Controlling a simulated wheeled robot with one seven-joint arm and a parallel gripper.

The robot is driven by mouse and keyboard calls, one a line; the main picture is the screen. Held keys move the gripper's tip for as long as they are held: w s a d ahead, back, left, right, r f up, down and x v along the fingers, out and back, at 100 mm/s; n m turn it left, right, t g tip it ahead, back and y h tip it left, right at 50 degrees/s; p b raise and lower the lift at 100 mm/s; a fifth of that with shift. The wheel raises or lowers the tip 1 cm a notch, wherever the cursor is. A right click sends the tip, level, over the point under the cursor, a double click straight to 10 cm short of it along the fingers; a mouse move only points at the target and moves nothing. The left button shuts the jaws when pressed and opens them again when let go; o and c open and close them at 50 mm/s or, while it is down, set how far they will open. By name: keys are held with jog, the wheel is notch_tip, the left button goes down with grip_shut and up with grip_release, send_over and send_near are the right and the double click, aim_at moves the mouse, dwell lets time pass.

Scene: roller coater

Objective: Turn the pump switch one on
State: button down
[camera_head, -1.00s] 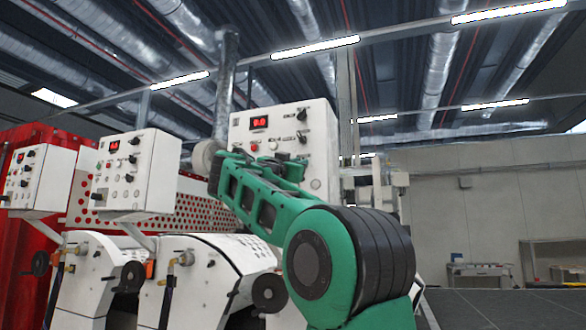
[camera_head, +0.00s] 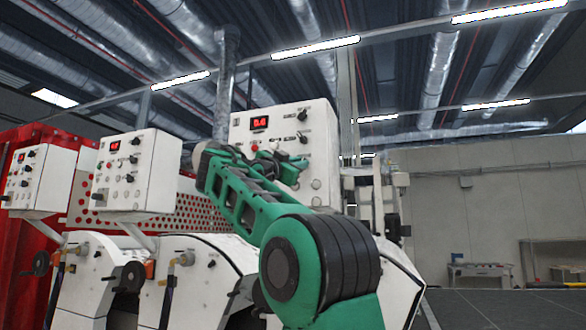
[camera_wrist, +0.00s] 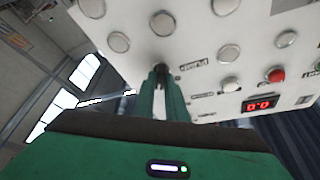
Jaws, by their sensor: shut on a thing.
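A white control panel (camera_head: 322,148) with a red digital display stands behind my arm in the head view. It also fills the upper part of the wrist view (camera_wrist: 200,60), which shows it turned over. My gripper (camera_wrist: 162,72) has its two green fingers close together on a small dark switch knob (camera_wrist: 161,67) on the panel. A label beside the knob seems to read "PUMP", but its number is too small to read. In the head view my gripper (camera_head: 284,163) is at the panel's lower middle, and my arm partly hides the panel there.
Round silver buttons (camera_wrist: 162,23) and a red button (camera_wrist: 275,75) lie near the fingers. Two black knobs (camera_head: 302,115) are higher on the panel. Similar control boxes (camera_head: 138,170) stand to the left, with white roller machines below.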

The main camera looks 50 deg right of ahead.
jog(key=c, duration=1.8)
grip_release()
jog(key=v, duration=1.1)
jog(key=shift+w, duration=0.2)
jog(key=shift+d, duration=0.1)
